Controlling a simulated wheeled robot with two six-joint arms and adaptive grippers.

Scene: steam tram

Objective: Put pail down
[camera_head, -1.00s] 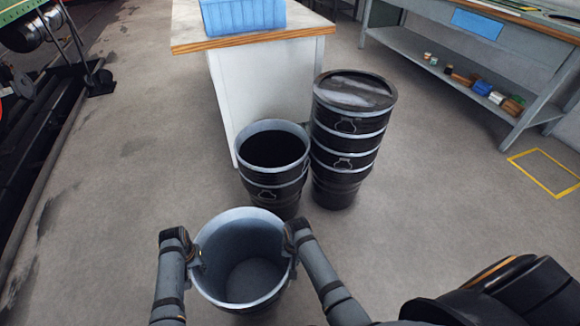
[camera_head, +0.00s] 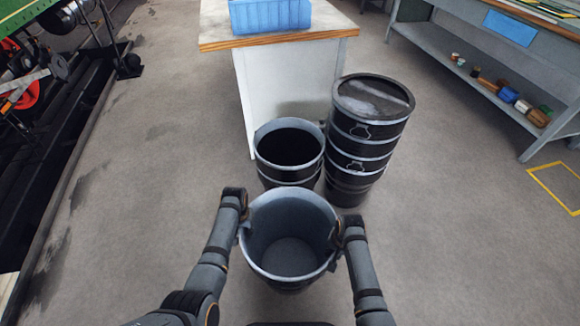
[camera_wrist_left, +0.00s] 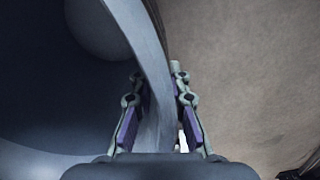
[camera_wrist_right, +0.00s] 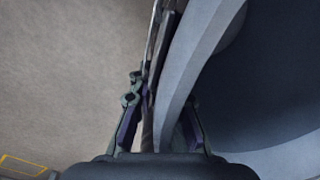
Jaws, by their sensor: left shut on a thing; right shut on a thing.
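An open grey pail (camera_head: 290,264) with a dark outside hangs between my two arms in the head view. It looks empty and upright. My left gripper (camera_head: 244,212) is shut on its left rim, and my right gripper (camera_head: 336,238) is shut on its right rim. In the left wrist view the fingers (camera_wrist_left: 154,98) pinch the pail wall (camera_wrist_left: 150,60). In the right wrist view the fingers (camera_wrist_right: 162,100) pinch the opposite wall (camera_wrist_right: 195,50). The pail's base is mostly hidden, so I cannot tell whether it touches the floor.
A black open pail (camera_head: 290,174) stands just beyond the held pail. A taller lidded black stack (camera_head: 364,150) stands right of it. Behind is a white cabinet with a wooden-edged top (camera_head: 330,36) bearing a blue crate (camera_head: 270,14). Floor is clear left and right.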

